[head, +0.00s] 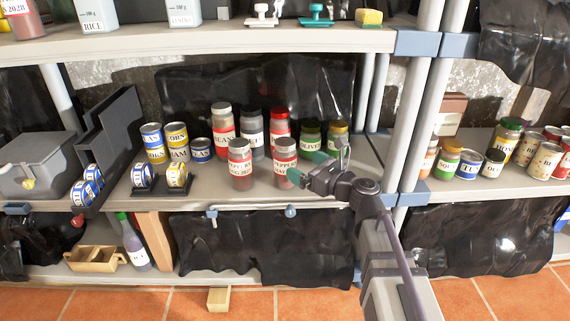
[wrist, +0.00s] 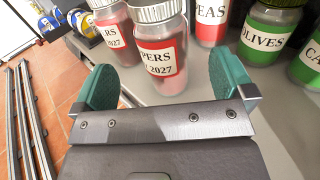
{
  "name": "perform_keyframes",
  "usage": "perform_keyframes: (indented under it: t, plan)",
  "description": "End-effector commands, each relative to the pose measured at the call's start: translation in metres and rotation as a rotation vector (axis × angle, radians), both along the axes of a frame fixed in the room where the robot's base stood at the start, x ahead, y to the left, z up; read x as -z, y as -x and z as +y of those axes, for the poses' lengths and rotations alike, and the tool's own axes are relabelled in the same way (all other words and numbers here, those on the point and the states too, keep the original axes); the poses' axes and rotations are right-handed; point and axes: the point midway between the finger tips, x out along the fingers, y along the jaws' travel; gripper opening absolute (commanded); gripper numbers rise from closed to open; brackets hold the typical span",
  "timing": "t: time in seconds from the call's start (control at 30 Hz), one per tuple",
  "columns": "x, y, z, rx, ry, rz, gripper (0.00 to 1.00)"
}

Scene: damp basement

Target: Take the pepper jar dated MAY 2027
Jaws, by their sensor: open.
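Two pepper jars with red labels and pale lids stand upright at the front of the middle shelf. The right pepper jar (head: 286,165) shows in the wrist view (wrist: 163,62) with "PERS" and a date ending "Y 2027"; the start of the month is cut off. The left pepper jar (head: 240,166) also shows in the wrist view (wrist: 117,35), its date ending "2027", month hidden. My gripper (head: 331,156) is open and empty, just right of the right jar in the head view. In the wrist view its green fingers (wrist: 165,82) stand either side of that jar's lower part, apart from it.
Behind stand a beans jar (head: 223,125), a peas jar (wrist: 210,22) and an olives jar (wrist: 268,32). Several cans (head: 177,138) and a dark rack (head: 110,140) are at left. A grey shelf post (head: 408,110) rises right of my arm. The upper shelf (head: 230,45) overhangs.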

Motion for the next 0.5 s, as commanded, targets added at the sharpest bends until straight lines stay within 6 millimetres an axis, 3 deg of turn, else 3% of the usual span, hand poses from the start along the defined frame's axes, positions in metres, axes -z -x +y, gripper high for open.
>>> perform_keyframes:
  t: [0.1,0.33,0.5]
  plan:
    - [0.000,-0.017,0.018,-0.003,0.001,-0.001,1.00]
    - [-0.001,-0.025,0.027,-0.001,0.002,-0.001,1.00]
    - [-0.003,-0.047,0.050,-0.004,0.003,-0.002,1.00]
